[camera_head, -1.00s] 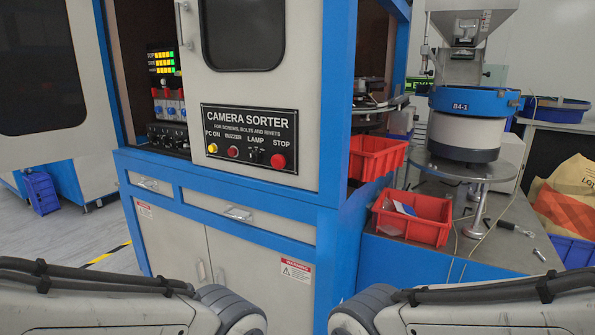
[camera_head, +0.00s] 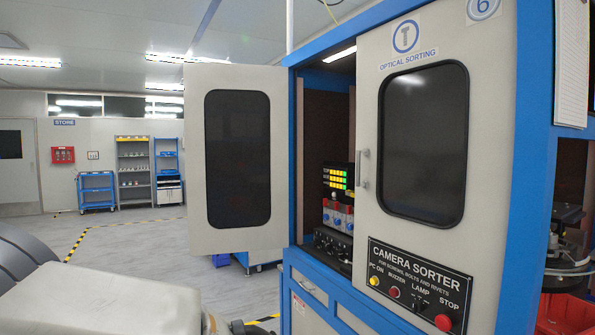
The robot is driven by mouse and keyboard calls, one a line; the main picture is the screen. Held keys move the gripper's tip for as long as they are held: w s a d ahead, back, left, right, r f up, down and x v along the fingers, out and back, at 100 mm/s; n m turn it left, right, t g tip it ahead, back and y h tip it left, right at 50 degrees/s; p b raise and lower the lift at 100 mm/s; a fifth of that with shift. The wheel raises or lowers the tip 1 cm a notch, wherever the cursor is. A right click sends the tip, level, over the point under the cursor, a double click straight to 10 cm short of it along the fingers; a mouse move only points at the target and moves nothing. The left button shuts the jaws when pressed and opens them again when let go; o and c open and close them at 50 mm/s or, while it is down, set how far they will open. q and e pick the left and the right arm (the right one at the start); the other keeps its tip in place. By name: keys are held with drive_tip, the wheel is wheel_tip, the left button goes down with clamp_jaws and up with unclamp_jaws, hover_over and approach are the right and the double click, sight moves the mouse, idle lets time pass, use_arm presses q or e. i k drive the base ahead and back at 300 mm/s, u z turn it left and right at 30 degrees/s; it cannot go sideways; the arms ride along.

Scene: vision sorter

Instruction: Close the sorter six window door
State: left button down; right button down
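The sorter marked 6 is a blue-framed cabinet (camera_head: 531,150) on the right. Its left window door (camera_head: 196,160), off-white with a dark rounded window, stands swung open to the left, and the cabinet interior (camera_head: 338,200) shows beside it. The right window door (camera_head: 370,120), under the "6" sign, looks shut, with a vertical handle (camera_head: 362,170) on its left edge. Part of my arm shows at the lower left, below and left of the open door. Neither gripper's fingers are in view.
A control panel (camera_head: 412,262) with a red stop button is below the right door. Lit indicators and small red and blue units sit inside the cabinet. Open floor (camera_head: 130,245) lies to the left, with shelves (camera_head: 134,170) and a blue cart (camera_head: 96,190) far back.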

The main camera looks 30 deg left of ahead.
sight(236, 117)
drive_tip(key=u, duration=2.15)
drive_tip(key=i, duration=6.05)
drive_tip(key=z, duration=4.1)
